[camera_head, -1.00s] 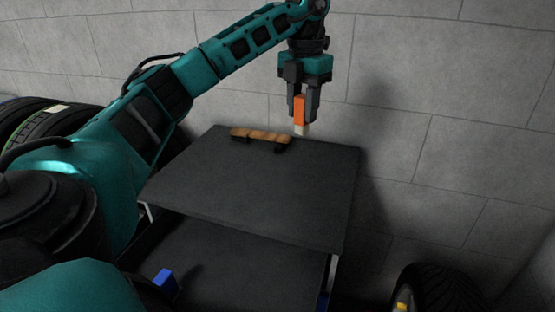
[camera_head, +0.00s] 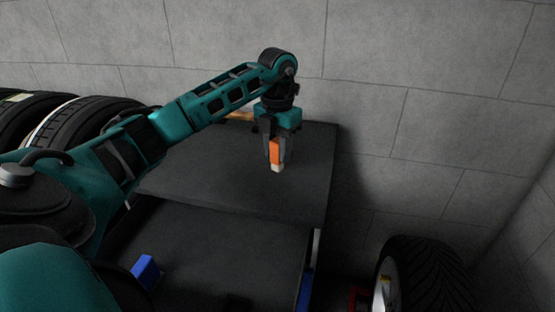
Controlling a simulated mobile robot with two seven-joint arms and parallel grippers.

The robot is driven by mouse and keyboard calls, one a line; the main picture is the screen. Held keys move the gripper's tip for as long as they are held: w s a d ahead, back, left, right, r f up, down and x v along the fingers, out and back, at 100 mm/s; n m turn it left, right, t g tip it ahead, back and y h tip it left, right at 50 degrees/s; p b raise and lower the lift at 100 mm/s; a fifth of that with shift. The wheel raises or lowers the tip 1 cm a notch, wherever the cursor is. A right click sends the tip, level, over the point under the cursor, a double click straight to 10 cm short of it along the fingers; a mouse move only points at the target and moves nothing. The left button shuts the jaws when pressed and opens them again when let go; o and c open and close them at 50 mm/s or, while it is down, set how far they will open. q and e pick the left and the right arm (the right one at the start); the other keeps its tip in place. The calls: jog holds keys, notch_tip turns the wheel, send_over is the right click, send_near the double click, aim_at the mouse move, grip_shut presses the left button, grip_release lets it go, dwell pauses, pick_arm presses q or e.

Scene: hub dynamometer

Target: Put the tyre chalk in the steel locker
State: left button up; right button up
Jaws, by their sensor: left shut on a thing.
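The tyre chalk, an orange block with a whitish lower end (camera_head: 275,152), is upright between the fingers of my left gripper (camera_head: 276,150). The gripper is shut on it and points down. The chalk shows in front of the right half of a dark grey upper panel (camera_head: 230,185); I cannot tell whether its tip touches the panel. Nothing in view is clearly the steel locker. My right gripper is not in view.
A lower dark shelf (camera_head: 215,250) lies below the panel. A wooden bar (camera_head: 238,116) at the panel's far edge is partly hidden by my left arm. Tyres lie at left (camera_head: 85,125), and another stands at lower right (camera_head: 430,278). A blue block (camera_head: 146,270) sits at lower left.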

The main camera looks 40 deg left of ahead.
aim_at(277, 159)
pick_arm(q)
jog(key=shift+f, duration=1.55)
jog(key=shift+f, duration=0.1)
jog(key=o, duration=1)
jog(key=shift+o, duration=0.2)
notch_tip(277, 159, up, 12)
jog(key=shift+r, duration=0.15)
